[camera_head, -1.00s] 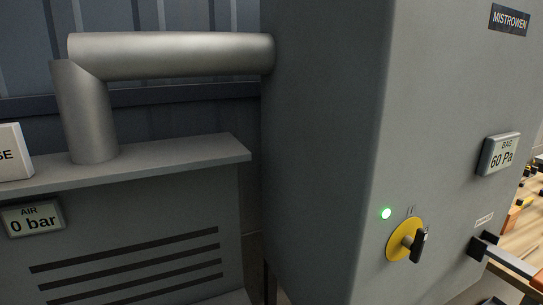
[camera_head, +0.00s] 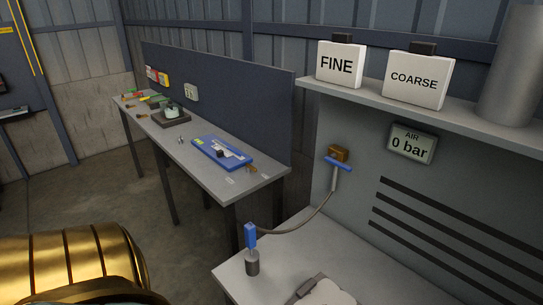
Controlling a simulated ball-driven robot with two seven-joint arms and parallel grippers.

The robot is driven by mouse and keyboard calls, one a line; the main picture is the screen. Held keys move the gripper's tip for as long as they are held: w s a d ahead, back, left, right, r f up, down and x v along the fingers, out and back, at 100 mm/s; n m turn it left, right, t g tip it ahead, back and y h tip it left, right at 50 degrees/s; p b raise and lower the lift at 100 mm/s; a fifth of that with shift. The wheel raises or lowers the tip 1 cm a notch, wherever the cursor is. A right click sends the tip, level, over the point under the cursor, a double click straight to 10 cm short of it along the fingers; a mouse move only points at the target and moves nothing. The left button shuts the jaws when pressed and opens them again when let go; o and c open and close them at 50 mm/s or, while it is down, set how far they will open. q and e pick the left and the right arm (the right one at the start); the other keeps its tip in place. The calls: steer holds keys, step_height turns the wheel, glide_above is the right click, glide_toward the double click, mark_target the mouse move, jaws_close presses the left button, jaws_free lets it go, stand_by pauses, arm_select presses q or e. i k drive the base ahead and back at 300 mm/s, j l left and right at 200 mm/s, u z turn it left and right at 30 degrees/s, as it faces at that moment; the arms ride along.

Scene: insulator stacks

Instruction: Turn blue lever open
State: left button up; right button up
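The blue lever (camera_head: 338,164) is a small blue bar on a brass valve body (camera_head: 339,152), fixed to the grey cabinet wall at the centre right. A hose (camera_head: 313,219) runs from below it to a blue-handled tool (camera_head: 250,237) standing upright in a grey cup (camera_head: 252,263). The lever lies roughly crosswise, tilted slightly. The air gauge (camera_head: 411,143) right of it reads 0 bar.
FINE (camera_head: 341,64) and COARSE (camera_head: 416,79) signs stand on the shelf above. A grey bench (camera_head: 279,279) sits below the lever. A long table (camera_head: 187,153) with a blue tray (camera_head: 222,154) stands to the left. Open floor (camera_head: 70,205) lies at left.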

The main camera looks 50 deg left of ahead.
mark_target(331, 158)
steer(key=j+u, duration=0.1)
steer(key=u, duration=0.95)
steer(key=k+j, duration=0.05)
